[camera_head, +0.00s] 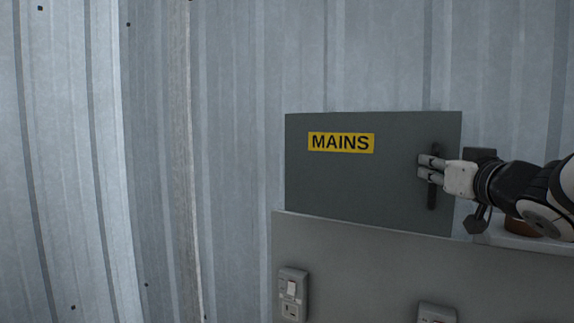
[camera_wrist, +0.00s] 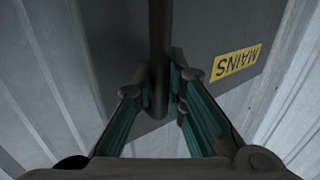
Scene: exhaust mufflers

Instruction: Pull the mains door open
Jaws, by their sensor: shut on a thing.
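The mains door (camera_head: 350,185) is a dark grey panel with a yellow "MAINS" label (camera_head: 341,142) at its upper left. It looks closed in the head view. A dark vertical handle (camera_head: 432,198) sits near its right edge. My gripper (camera_head: 428,168) comes from the right and is shut on the handle, around its middle. In the wrist view the handle (camera_wrist: 159,60) runs between the two fingers (camera_wrist: 160,98). The door (camera_wrist: 220,30) and its label (camera_wrist: 235,62) show behind, upside down. The part of the handle between the fingers is partly hidden.
A grey panel (camera_head: 350,255) lies below the door and carries a switch (camera_head: 292,294) and another fitting (camera_head: 436,314). A corrugated metal wall (camera_head: 230,90) stands behind and to the left. A brownish round object (camera_head: 521,228) sits under my arm at the right.

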